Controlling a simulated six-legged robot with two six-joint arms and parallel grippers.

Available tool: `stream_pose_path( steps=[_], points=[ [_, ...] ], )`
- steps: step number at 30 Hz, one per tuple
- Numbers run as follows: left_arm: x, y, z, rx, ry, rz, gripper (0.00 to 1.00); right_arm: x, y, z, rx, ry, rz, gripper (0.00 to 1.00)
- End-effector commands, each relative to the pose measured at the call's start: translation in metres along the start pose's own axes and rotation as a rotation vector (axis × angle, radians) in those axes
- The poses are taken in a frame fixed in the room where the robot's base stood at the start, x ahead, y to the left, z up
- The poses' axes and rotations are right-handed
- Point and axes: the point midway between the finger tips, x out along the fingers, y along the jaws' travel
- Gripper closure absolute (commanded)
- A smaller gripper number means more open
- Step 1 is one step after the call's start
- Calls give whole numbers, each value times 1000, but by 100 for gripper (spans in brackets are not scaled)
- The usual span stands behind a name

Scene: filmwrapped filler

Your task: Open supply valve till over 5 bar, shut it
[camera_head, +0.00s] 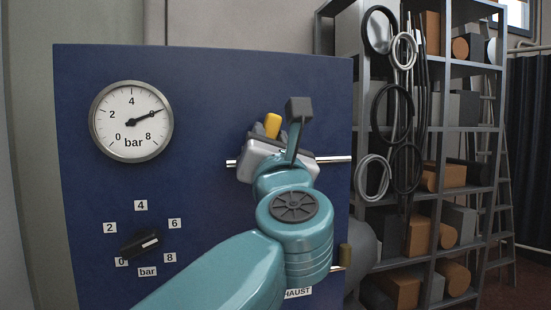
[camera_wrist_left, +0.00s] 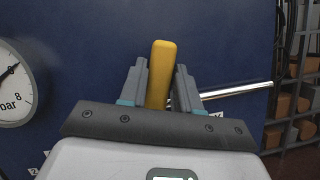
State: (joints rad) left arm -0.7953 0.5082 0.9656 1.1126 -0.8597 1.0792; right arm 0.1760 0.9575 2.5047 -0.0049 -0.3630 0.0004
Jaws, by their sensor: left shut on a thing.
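The supply valve's yellow lever (camera_head: 272,125) stands up across the horizontal chrome pipe (camera_head: 335,159) on the blue panel. My left gripper (camera_head: 265,133) is shut on this lever. In the left wrist view the lever (camera_wrist_left: 160,75) rises between the two grey fingers of my left gripper (camera_wrist_left: 160,88). The valve body is hidden behind my gripper. The pressure gauge (camera_head: 131,121) has its needle pointing up and right, at about 6 bar. The gauge (camera_wrist_left: 12,85) is cut off at the left wrist view's edge. My right gripper is not in view.
A black dial knob (camera_head: 140,245) with marks from 0 to 8 bar sits below the gauge; its white mark points right. A brass-coloured part (camera_head: 344,257) is near a partly hidden label ending "HAUST" (camera_head: 298,293). Shelves (camera_head: 460,130) with boxes and hoses stand at right.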

Motion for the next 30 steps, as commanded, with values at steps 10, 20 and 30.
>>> stream_pose_path(
  steps=[10, 20, 30],
  points=[
    [0, 13, 2, -220, -8, 92, 100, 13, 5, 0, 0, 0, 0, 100],
    [0, 19, 2, -309, -10, 129, 100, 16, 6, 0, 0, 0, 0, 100],
    [0, 20, 3, -321, -11, 134, 100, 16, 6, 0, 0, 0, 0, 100]
  ],
)
